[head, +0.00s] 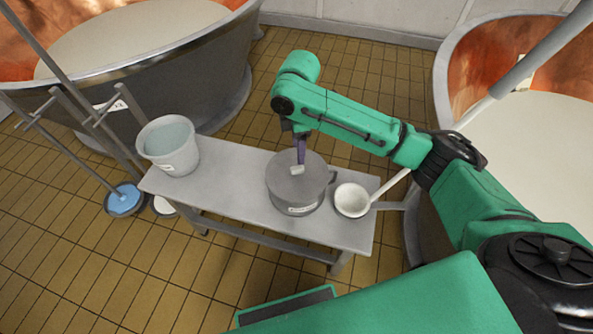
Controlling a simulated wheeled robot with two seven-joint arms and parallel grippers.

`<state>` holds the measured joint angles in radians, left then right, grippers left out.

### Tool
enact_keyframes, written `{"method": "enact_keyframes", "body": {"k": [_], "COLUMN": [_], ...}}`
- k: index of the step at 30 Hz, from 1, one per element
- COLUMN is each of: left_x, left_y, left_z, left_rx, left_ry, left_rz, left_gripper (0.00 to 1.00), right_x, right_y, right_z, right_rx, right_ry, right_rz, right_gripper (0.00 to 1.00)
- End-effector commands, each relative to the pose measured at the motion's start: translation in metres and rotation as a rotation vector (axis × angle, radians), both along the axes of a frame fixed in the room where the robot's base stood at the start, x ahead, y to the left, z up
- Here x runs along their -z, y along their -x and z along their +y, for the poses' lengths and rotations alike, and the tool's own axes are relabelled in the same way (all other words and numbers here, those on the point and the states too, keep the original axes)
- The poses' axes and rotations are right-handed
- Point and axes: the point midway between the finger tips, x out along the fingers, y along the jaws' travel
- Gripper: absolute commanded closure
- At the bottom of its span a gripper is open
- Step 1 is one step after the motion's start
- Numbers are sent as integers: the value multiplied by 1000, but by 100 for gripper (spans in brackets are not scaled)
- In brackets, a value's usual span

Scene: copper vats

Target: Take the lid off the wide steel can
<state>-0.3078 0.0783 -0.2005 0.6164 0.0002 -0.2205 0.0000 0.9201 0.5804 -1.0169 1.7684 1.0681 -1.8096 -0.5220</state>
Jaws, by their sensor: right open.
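The wide steel can (297,206) stands upright on a grey bench, with a white label low on its front and a handle at its right side. Its flat grey lid (281,181) sits on top of it, with a small pale knob (297,170) in the middle. My right gripper (299,160) points down over the lid from above, its purple fingers right at the knob. It is open; I cannot tell whether the fingers touch the knob. My left gripper is not in view.
The bench (232,190) also carries a bucket of liquid (168,148) at the left and a white ladle (352,201) close to the can's right. Large copper vats stand at back left (175,75) and right. Long-handled tools lean left of the bench. Bare bench lies between bucket and can.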

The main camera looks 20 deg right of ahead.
Motion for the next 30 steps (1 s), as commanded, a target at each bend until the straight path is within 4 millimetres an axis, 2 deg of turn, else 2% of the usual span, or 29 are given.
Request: {"method": "enact_keyframes", "body": {"k": [1, 3, 8, 13, 16, 21, 23, 24, 26, 30], "left_x": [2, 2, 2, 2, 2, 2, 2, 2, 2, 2], "left_y": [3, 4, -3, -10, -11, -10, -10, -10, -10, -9], "left_z": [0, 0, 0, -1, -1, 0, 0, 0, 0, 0], "left_rx": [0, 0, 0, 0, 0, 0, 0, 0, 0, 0], "left_ry": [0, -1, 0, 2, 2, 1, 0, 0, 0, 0], "left_rz": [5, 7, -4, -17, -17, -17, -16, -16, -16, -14], "left_gripper": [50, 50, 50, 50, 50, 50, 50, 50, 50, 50], "right_x": [13, 25, 45, 78, 86, 86, 85, 85, 85, 85], "right_y": [1, 0, 1, 1, 1, 1, 1, 1, 1, 1], "right_z": [-1, 0, 1, 3, 3, 3, 3, 3, 3, 3], "right_rx": [2, 2, 1, 2, 2, 1, 1, 1, 1, 1], "right_ry": [2, 0, 0, -1, -1, -2, -2, -2, -2, -2], "right_rz": [3, 1, 0, -2, -4, -4, -4, -4, -4, -4], "right_gripper": [43, 43, 43, 43, 43, 43, 65, 81, 100, 100]}}
